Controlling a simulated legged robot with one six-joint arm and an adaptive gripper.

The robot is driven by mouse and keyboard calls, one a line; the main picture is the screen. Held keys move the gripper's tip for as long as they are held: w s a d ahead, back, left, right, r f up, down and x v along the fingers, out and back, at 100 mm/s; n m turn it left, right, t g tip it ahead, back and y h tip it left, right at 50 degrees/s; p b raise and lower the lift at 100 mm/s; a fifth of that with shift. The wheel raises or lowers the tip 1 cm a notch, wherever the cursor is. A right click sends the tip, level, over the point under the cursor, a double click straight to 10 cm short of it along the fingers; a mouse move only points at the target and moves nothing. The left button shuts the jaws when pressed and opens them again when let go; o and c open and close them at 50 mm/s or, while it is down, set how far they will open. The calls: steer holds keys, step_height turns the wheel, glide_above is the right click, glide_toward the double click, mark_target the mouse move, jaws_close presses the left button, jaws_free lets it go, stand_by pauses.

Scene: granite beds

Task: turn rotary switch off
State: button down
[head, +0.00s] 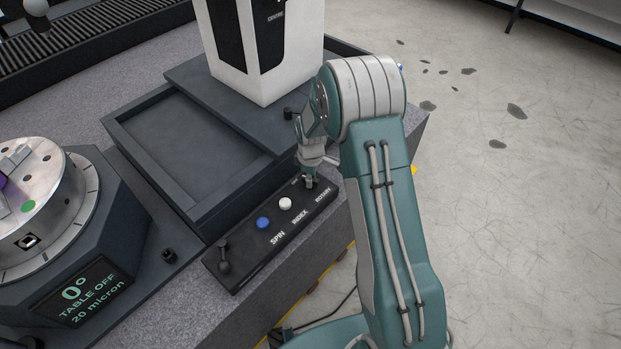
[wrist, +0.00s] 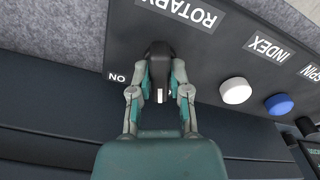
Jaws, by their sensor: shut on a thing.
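The rotary switch (wrist: 159,55) is a black knob on a dark control panel (head: 238,277), below the ROTARY label (wrist: 180,12) in the wrist view. My gripper (wrist: 160,76) is shut on this knob, one finger on each side. A small white mark on the knob points down the wrist view, towards my gripper's palm. An ON label (wrist: 117,77) sits left of the knob; any OFF label is hidden or out of view. In the head view my gripper (head: 309,181) covers most of the knob at the panel's far right end.
A white button (head: 285,204) marked INDEX and a blue button (head: 263,223) marked SPIN sit beside the switch. A black lever (head: 223,257) stands at the panel's near end. A rotary table (head: 45,215) at left has a screen (head: 88,296) reading "0° TABLE OFF 20 micron".

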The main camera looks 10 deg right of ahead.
steer(key=c, duration=0.6)
jaws_free()
steer(key=shift+f, duration=0.1)
step_height(320, 180, up, 12)
steer(key=s+r+m+t, duration=0.1)
steer(key=s+r+m, duration=0.2)
steer(key=s+r, duration=0.4)
steer(key=s+r+m+t, duration=0.2)
steer(key=s+r, duration=0.2)
steer(key=r, duration=0.5)
steer(key=s+r+m+t, duration=0.1)
steer(key=s+m, duration=0.1)
steer(key=s, duration=0.4)
steer(key=s+r+m, duration=0.2)
steer(key=s, duration=0.4)
steer(key=s+r+m+t, duration=0.1)
steer(key=s+m, duration=0.1)
steer(key=s, duration=0.4)
steer(key=shift+r+t, duration=0.25)
steer(key=shift+t, duration=0.05)
